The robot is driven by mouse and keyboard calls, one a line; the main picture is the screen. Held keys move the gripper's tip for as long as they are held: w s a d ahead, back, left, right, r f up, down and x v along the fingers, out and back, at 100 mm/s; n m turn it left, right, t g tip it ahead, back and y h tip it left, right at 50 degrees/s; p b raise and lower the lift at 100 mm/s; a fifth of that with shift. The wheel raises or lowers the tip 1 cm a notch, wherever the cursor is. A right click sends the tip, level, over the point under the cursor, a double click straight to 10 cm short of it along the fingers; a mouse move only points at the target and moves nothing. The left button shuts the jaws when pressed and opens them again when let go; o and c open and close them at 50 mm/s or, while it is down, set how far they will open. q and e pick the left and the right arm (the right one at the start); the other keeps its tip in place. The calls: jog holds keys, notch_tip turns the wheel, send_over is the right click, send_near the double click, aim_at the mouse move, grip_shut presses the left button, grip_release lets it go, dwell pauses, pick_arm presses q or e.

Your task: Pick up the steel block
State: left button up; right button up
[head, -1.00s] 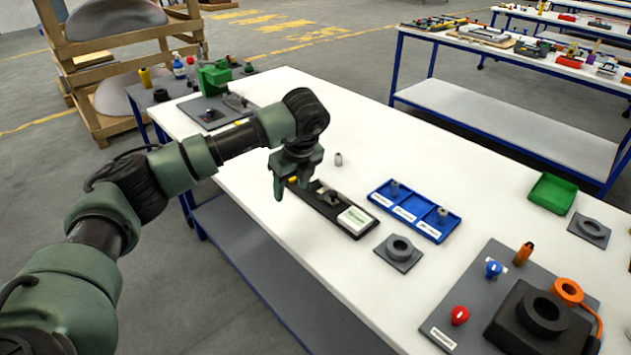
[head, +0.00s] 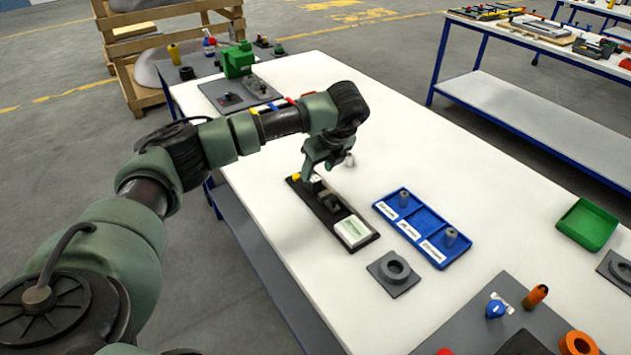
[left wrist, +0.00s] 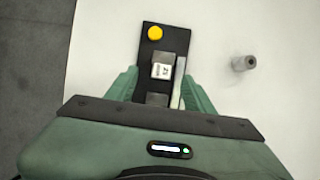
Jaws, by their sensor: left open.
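A small steel-grey block (left wrist: 162,70) with a marked light face sits on a narrow black base in the left wrist view. The black base (head: 357,238) lies on the white table in the head view, with a yellow knob at its far end and a white-green label at its near end. My left gripper (head: 316,178) is open above the far half of the base. In the left wrist view its fingers (left wrist: 160,92) stand either side of the base, the block between and slightly ahead of them. In the head view the gripper partly hides the block. My right gripper is out of view.
A small grey cylinder (left wrist: 244,63) stands right of the base. A blue tray (head: 413,232) with cylinders, a grey plate with a ring (head: 395,268) and a green bin (head: 587,224) lie to the right. A green device (head: 237,60) stands at the far end.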

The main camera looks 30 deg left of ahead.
aim_at(316, 179)
pick_arm(q)
jog(key=x, duration=0.2)
jog(key=p+x, duration=0.1)
jog(key=shift+w+d+f, duration=0.1)
jog(key=shift+d+f, duration=0.1)
jog(key=shift+f, duration=0.25)
jog(key=shift+a+f, duration=0.1)
jog(key=shift+f, duration=0.1)
grip_shut()
jog(key=shift+r, duration=0.1)
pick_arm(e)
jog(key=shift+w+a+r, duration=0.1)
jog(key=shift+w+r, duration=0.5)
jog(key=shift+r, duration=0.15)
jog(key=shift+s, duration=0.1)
